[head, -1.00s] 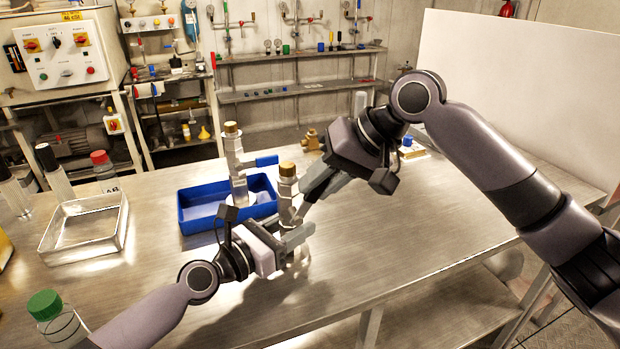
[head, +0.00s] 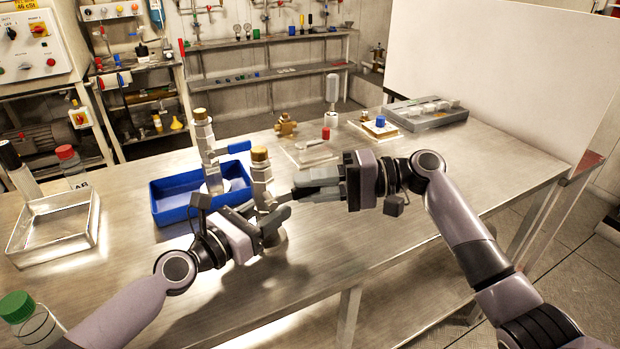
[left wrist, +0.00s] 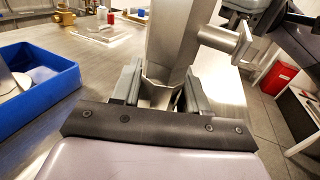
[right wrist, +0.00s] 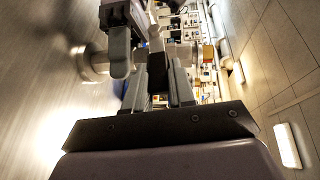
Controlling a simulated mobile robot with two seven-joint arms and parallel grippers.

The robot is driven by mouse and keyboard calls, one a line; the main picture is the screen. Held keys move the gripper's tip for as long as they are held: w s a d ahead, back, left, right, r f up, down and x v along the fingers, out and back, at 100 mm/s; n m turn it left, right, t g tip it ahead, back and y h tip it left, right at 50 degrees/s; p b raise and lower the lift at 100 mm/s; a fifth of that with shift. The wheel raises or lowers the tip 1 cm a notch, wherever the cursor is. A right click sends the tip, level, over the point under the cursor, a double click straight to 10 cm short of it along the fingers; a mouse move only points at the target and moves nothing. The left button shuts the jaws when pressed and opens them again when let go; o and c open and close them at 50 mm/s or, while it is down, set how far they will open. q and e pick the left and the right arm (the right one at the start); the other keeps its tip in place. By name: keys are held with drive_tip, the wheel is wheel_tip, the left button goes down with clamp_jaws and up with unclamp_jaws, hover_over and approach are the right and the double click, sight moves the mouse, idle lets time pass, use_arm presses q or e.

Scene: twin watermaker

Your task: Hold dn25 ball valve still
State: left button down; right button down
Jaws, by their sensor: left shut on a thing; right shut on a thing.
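The ball valve (head: 261,178) is a grey metal body with a brass top, upright above the bench. My left gripper (head: 268,222) is shut on its lower body. In the left wrist view the valve body (left wrist: 172,45) rises between the left fingers (left wrist: 160,92). My right gripper (head: 296,190) comes level from the right, at the valve's side.
A blue tray (head: 168,216) behind holds a similar valve (head: 205,140) with a blue handle. An empty metal tray (head: 90,232) is at the left. A brass fitting (head: 285,125) and a grey case (head: 428,120) stand farther back. The bench's right front is clear.

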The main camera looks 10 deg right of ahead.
use_arm(q)
drive_tip(key=shift+w, duration=0.1)
use_arm(e)
drive_tip(key=shift+s+a+f+y, duration=0.1)
drive_tip(key=shift+s+f+y, duration=0.05)
drive_tip(key=shift+f+y, duration=0.45)
drive_tip(key=shift+r, duration=0.1)
use_arm(q)
drive_tip(key=shift+a, duration=0.1)
use_arm(e)
drive_tip(key=c, duration=0.9)
unclamp_jaws()
drive_tip(key=shift+m, duration=0.3)
drive_tip(key=shift+c, duration=0.2)
drive_tip(key=shift+d, duration=0.2)
drive_tip(key=shift+d, duration=0.3)
drive_tip(key=s+d, duration=0.1)
drive_tip(key=d, duration=1)
